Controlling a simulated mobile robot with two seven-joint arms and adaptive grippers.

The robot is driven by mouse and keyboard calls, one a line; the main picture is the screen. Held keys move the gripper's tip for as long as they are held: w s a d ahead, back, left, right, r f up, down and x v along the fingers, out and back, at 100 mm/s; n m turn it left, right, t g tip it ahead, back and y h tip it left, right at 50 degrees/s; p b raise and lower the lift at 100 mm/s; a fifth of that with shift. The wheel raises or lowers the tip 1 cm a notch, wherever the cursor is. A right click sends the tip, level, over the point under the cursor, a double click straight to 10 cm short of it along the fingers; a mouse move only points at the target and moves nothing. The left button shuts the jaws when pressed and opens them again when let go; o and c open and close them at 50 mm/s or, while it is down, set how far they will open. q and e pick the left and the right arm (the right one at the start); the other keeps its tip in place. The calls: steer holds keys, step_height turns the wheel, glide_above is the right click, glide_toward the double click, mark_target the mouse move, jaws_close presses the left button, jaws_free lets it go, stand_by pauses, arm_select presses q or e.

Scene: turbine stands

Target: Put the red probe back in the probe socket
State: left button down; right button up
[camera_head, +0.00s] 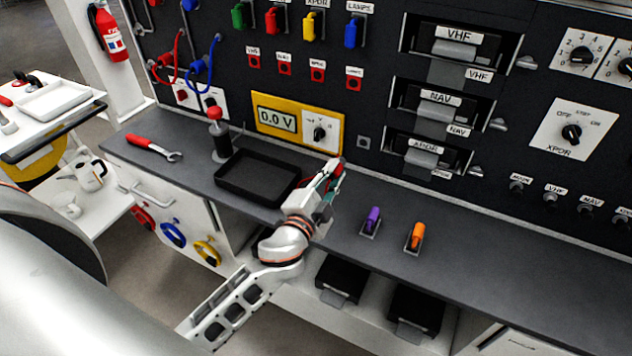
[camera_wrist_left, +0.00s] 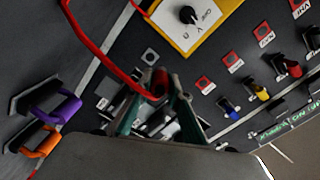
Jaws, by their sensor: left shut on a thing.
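My left gripper (camera_head: 338,172) is shut on the red probe (camera_head: 339,168), above the bench just in front of the panel. In the left wrist view the probe (camera_wrist_left: 159,82) shows as a red end between the fingers (camera_wrist_left: 160,100), with a red cable (camera_wrist_left: 95,50) looping off to the upper left. The fingers hide part of it. A small grey square socket (camera_head: 363,142) is on the panel right of the yellow meter; it also shows in the left wrist view (camera_wrist_left: 150,57), beyond the gripper. The probe looks apart from it. My right gripper is out of view.
The yellow meter (camera_head: 298,122) reads 0.0 V. A black tray (camera_head: 258,190), a wrench (camera_head: 153,148) and a red-topped tool (camera_head: 219,135) are on the bench to the left. Purple (camera_head: 371,220) and orange (camera_head: 415,238) handles stand to the right. The right bench is clear.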

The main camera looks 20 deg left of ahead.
arm_select(q)
steer(key=w+d+f+b, duration=0.1)
steer(key=w+d, duration=0.1)
steer(key=w, duration=0.7)
steer(key=shift+f, duration=0.35)
steer(key=shift+w, duration=0.3)
stand_by(0.4)
steer(key=shift+w, duration=0.25)
stand_by(0.5)
steer(key=shift+w, duration=0.45)
